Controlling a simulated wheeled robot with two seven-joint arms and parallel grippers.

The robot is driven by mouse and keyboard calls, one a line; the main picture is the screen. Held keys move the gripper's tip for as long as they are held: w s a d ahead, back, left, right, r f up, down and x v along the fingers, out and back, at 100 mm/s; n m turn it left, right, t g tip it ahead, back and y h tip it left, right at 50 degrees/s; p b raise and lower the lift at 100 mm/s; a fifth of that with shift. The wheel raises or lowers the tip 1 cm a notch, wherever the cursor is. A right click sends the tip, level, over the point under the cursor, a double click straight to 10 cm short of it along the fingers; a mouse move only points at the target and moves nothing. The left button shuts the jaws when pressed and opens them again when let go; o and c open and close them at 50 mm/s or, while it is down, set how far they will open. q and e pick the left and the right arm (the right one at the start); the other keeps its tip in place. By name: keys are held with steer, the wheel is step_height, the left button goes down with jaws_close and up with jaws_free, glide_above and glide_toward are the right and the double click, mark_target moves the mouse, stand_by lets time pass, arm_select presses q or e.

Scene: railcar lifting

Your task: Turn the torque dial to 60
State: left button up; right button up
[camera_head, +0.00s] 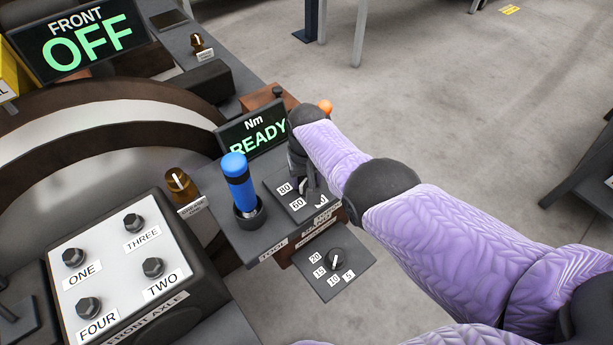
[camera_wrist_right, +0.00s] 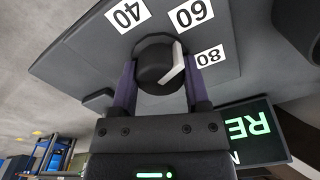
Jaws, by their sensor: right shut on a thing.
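The torque dial (camera_wrist_right: 153,66) is a round black knob with a white pointer, on a grey plate (camera_wrist_right: 85,50) marked 40, 60 and 80. In the right wrist view its pointer (camera_wrist_right: 176,72) lies on the side of the 60 and 80 labels; I cannot tell its exact reading. My right gripper (camera_wrist_right: 160,92) is shut on the dial, one finger on each side. In the head view, my right gripper (camera_head: 308,185) is over the plate (camera_head: 285,208) and hides most of the dial. The 80 and 60 labels show beside it. My left gripper is not in view.
A display (camera_head: 256,133) reads "Nm READY" behind the dial. A blue-handled tool (camera_head: 238,180) stands in a holder to its left. A smaller dial (camera_head: 336,258) marked 5 to 20 sits in front. A front axle panel (camera_head: 110,255) with several bolts is at lower left.

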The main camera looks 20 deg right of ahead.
mark_target(307, 177)
steer(key=o, duration=1.3)
step_height(307, 177, up, 7)
steer(key=p, duration=0.5)
steer(key=shift+f, duration=0.15)
step_height(307, 177, up, 3)
steer(key=shift+r+p, duration=0.15)
steer(key=shift+p, duration=1.05)
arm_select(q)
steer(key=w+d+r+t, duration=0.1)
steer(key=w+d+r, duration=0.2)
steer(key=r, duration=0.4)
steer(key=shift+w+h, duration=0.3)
